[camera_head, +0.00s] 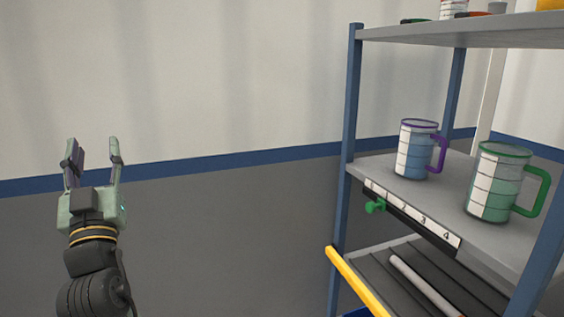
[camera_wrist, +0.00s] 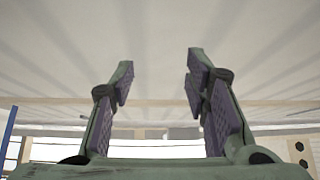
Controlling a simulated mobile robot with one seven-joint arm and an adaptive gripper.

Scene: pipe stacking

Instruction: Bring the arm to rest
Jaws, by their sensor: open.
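My gripper (camera_head: 93,150) is raised at the left of the head view, fingers pointing up, in front of the plain wall. It is open and empty, and well apart from the shelf. In the wrist view my gripper (camera_wrist: 158,75) shows two spread fingers with purple pads and nothing between them. The wrist view looks toward a pale ceiling.
A metal shelf unit (camera_head: 352,120) with blue posts stands at the right. It holds a blue measuring jug (camera_head: 412,155) and a green one (camera_head: 490,185). A yellow bar (camera_head: 355,280) and a pale pipe (camera_head: 420,285) are lower down. Between arm and shelf is free room.

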